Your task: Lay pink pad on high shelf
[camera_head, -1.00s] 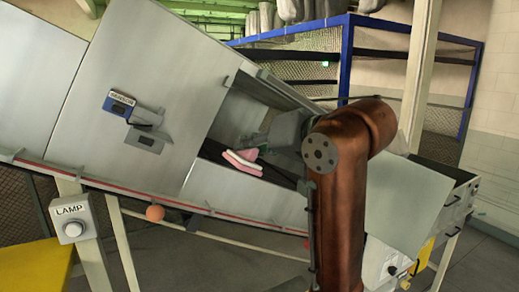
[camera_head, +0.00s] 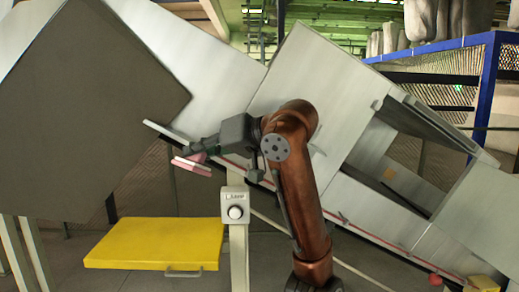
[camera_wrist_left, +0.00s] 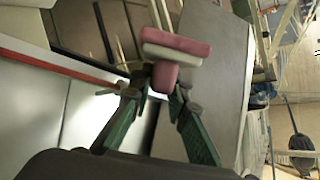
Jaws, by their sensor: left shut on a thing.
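The pink pad (camera_head: 191,165), pink with a white layer, is held off the end of my left gripper (camera_head: 205,150), left of the sloped grey machine. In the left wrist view the pad (camera_wrist_left: 178,44) sits at the tips of the green-sided fingers (camera_wrist_left: 158,90), which are shut on its lower part. A thin grey ledge (camera_head: 165,131) lies just above and left of the gripper; I cannot tell whether it is the high shelf. My right gripper is not in view.
A large dark grey panel (camera_head: 90,100) stands at the left. A yellow platform (camera_head: 155,243) is low below the pad. A post with a lamp knob box (camera_head: 235,208) stands close by. The grey machine (camera_head: 310,85) has an open bay at right.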

